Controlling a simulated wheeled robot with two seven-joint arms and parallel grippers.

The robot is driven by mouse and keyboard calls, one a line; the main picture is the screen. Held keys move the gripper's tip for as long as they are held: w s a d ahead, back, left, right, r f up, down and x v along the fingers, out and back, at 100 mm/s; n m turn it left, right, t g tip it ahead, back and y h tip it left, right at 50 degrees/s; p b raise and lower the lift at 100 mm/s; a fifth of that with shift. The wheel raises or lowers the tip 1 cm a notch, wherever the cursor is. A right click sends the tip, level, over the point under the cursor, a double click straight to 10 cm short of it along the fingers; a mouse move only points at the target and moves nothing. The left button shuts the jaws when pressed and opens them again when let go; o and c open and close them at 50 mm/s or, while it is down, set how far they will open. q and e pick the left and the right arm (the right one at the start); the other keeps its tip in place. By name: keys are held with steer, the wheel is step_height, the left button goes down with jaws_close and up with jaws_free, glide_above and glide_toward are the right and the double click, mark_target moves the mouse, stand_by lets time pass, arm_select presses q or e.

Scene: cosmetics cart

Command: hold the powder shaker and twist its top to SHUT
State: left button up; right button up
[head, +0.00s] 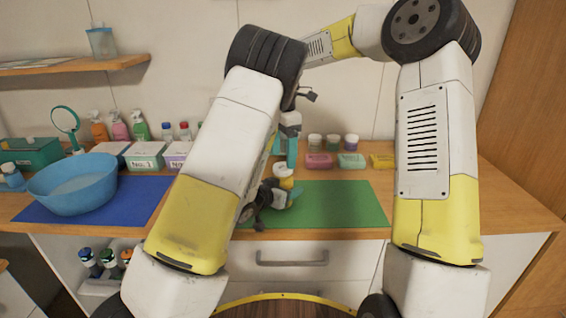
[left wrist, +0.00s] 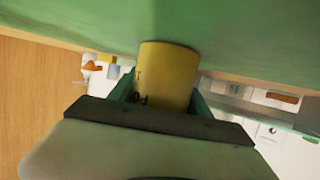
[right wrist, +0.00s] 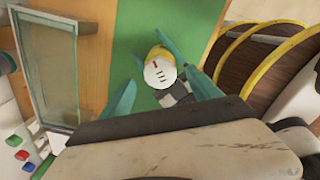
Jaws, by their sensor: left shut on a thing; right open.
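The powder shaker (head: 283,181) has a yellow body and a white top, and stands upright over the green mat (head: 335,205). My left gripper (left wrist: 165,90) is shut on its yellow body, which shows dark lettering in the left wrist view. My right gripper (head: 287,158) points down from above the shaker, with its teal fingers open. In the right wrist view the white top (right wrist: 160,74) shows a red mark and several dark lines, between the open fingers. My left forearm hides part of the mat and the left gripper in the head view.
A blue basin (head: 72,190) stands on a blue mat (head: 140,197) at the left. Coloured soap-like blocks (head: 350,160) and small jars (head: 333,141) line the back. A round mirror (head: 66,120) stands at far left. The mat's right part is clear.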

mark_target(283, 166)
steer(key=shift+f, duration=1.65)
steer(key=c, duration=1.4)
